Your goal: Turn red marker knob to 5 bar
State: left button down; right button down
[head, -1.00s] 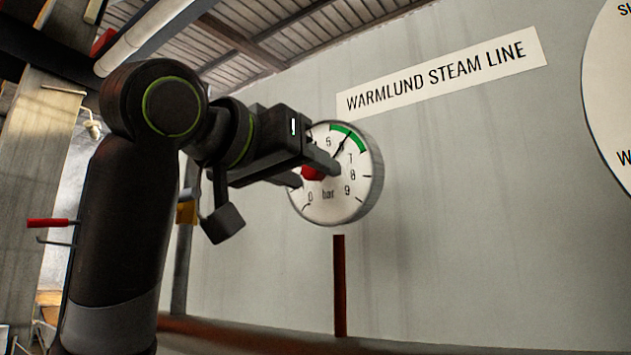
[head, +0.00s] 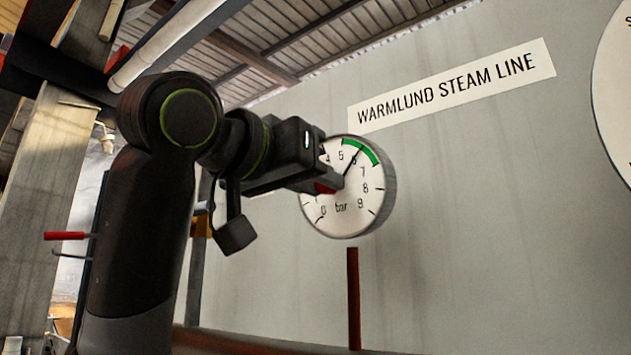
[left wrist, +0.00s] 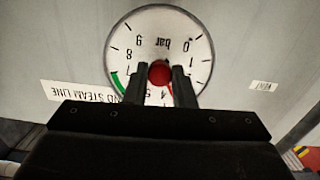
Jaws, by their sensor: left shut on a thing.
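A round white pressure gauge (head: 345,222) marked "bar" is on the grey wall. Its black needle points at about 6, near the green band. A red knob (left wrist: 159,73) sits at the dial's centre in the left wrist view, where the dial appears upside down. A thin red marker (left wrist: 171,90) shows beside the right finger, close to the 4, partly hidden by it. My left gripper (head: 328,180) is shut on the knob, one finger on each side. In the head view the gripper hides part of the dial's left side. My right gripper is not in view.
A "WARMLUND STEAM LINE" sign (head: 452,85) is on the wall above the gauge. A larger white dial (head: 615,95) is cut off at the right edge. A brown post (head: 353,300) stands below the gauge.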

pick_arm(q)
jog(key=m+t+y+b, duration=0.1)
jog(key=m+b, duration=0.1)
jog(key=m, duration=0.1)
jog(key=m+t+y+b, duration=0.1)
jog(key=m+b, duration=0.1)
jog(key=m, duration=0.2)
jog(key=shift+d+f, duration=0.1)
dwell(0.4)
jog(key=shift+b, duration=0.3)
jog(key=c, duration=1.2)
grip_release()
